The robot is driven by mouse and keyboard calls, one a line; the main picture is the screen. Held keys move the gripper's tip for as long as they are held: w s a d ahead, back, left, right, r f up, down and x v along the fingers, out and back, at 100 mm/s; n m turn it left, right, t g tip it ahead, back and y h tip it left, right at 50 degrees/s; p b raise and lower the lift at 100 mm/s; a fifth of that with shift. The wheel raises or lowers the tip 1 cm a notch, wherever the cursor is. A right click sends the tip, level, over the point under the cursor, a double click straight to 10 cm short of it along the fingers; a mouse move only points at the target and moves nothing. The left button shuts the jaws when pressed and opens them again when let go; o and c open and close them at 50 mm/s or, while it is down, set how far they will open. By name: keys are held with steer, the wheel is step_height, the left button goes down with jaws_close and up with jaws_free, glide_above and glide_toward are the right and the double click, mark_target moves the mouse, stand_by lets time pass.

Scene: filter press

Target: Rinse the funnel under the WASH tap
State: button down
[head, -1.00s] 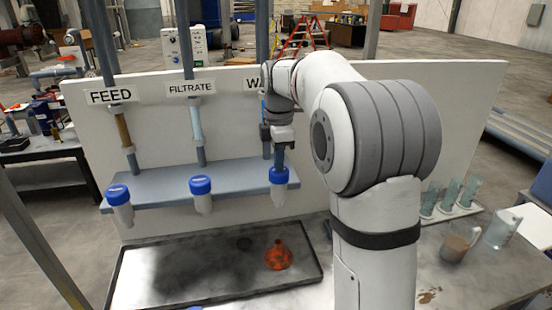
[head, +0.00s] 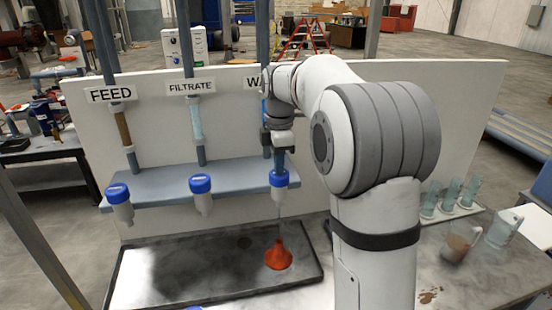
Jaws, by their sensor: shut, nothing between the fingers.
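The orange-red funnel (head: 278,257) stands mouth down in the dark tray (head: 160,270), below the WASH tap. The WASH tap (head: 279,179) has a blue cap and hangs from the blue-grey shelf. A thin stream of water (head: 280,212) falls from it towards the funnel's top. My gripper (head: 279,151) is shut and empty, pointing down just above the tap's cap. Whether it touches the cap I cannot tell. My arm hides part of the WASH label (head: 252,83).
The FEED tap (head: 118,192) and FILTRATE tap (head: 201,185) hang to the left on the same shelf (head: 160,182). Glass cylinders (head: 449,196) and a beaker of brown liquid (head: 460,241) stand at the right. The tray's left part is clear.

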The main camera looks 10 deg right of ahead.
steer(key=shift+s+f, duration=0.15)
steer(key=shift+f, duration=0.3)
stand_by(0.4)
steer(key=shift+r, duration=0.1)
steer(key=shift+r+p, duration=0.35)
steer(key=shift+p, duration=0.05)
step_height(320, 180, up, 14)
steer(key=p, duration=0.2)
steer(key=s+f+m+t+b, duration=0.1)
steer(key=s+f+m, duration=0.8)
steer(key=s, duration=0.4)
steer(key=s+f+m+t+b, duration=0.1)
steer(key=s+f+m+t, duration=0.1)
steer(key=s+f+m, duration=0.7)
steer(key=s+f, duration=0.1)
steer(key=s, duration=0.4)
steer(key=shift+s+a+f, duration=0.15)
steer(key=shift+s+a, duration=0.1)
steer(key=shift+a, duration=0.05)
